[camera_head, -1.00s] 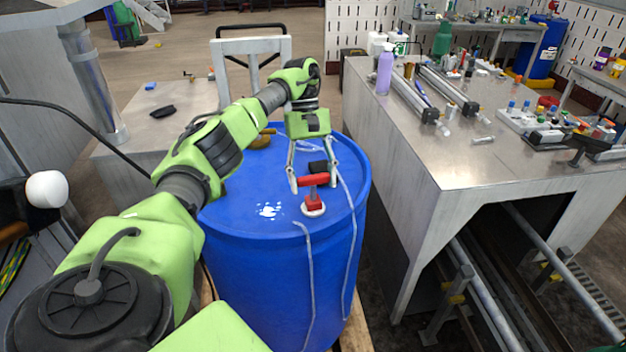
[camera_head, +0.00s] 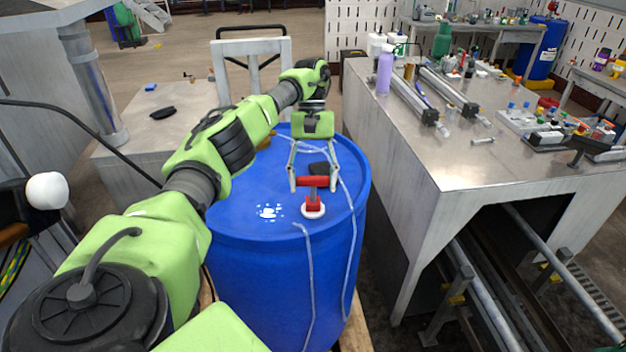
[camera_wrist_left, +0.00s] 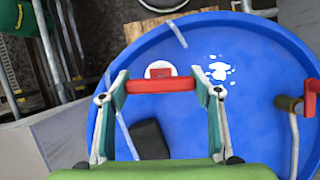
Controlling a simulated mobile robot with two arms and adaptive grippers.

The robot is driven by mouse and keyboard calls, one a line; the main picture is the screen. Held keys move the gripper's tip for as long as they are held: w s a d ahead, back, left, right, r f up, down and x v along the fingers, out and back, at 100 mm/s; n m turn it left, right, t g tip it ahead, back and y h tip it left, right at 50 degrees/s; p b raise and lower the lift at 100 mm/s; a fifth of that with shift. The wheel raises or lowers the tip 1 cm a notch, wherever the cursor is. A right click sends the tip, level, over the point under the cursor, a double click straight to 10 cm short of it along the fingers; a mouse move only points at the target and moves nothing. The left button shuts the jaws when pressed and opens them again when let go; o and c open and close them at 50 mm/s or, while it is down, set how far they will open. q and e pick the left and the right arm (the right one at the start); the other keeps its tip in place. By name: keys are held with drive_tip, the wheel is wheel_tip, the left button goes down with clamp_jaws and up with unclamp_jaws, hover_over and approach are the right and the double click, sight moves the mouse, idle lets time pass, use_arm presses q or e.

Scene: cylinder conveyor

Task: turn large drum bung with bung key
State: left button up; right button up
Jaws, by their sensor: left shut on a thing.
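The blue drum (camera_head: 245,275) stands upright in the middle of the head view, with its top also filling much of the left wrist view (camera_wrist_left: 255,110). The red bung key (camera_head: 313,182) stands upright on the white large bung (camera_head: 313,212) near the drum's front right rim. My left gripper (camera_head: 314,180) is above the bung, shut on the key's red crossbar. In the left wrist view the crossbar (camera_wrist_left: 160,86) spans between both fingertips, and the white bung (camera_wrist_left: 158,69) shows partly behind it. My right gripper is not in view.
A dark block (camera_wrist_left: 150,139) and a pale cord (camera_head: 352,215) lie on the drum top, near white spilled spots (camera_head: 269,210). A metal workbench (camera_head: 440,150) with bottles and parts stands to the right. A trolley handle (camera_head: 252,45) rises behind the drum.

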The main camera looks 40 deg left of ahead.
use_arm(q)
drive_tip(key=shift+r+p, duration=1.6)
drive_tip(key=shift+r, duration=0.7)
drive_tip(key=shift+a, duration=0.1)
